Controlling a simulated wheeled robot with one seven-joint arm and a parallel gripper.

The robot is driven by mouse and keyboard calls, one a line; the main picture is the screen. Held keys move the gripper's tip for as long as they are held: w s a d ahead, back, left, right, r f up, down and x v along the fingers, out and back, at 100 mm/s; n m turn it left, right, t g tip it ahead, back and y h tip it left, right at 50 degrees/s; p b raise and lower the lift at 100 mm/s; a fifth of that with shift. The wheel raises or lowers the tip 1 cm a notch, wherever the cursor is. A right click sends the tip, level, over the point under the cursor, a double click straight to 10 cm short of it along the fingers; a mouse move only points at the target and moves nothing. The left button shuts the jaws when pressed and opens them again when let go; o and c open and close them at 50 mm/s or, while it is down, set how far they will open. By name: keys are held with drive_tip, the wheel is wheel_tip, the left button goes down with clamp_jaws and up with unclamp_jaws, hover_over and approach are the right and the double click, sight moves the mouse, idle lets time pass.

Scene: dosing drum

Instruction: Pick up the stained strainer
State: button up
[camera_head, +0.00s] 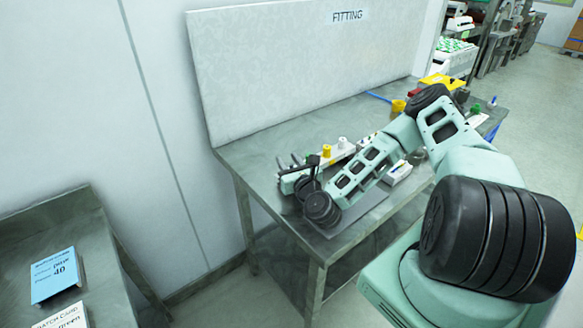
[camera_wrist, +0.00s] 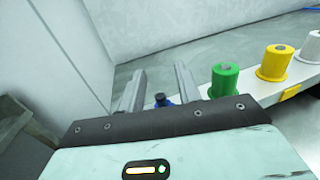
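My gripper (camera_wrist: 158,88) shows in the wrist view with its two grey fingers apart. In the head view my gripper (camera_head: 289,163) is over the left end of the workbench. A small blue thing with a black top (camera_wrist: 161,101) shows between the fingers, mostly hidden behind the gripper body. I cannot tell whether the fingers touch it, or whether it is the stained strainer. No strainer can be made out for certain in either view.
A pale rack (camera_wrist: 290,94) right of the fingers bears a green (camera_wrist: 225,80), a yellow (camera_wrist: 274,63) and a white (camera_wrist: 310,47) capped piece. The workbench (camera_head: 250,150) has a tall back panel (camera_head: 290,70). A lower table (camera_head: 95,235) with cards stands at left.

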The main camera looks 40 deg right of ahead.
clamp_jaws()
drive_tip(key=shift+r, duration=0.1)
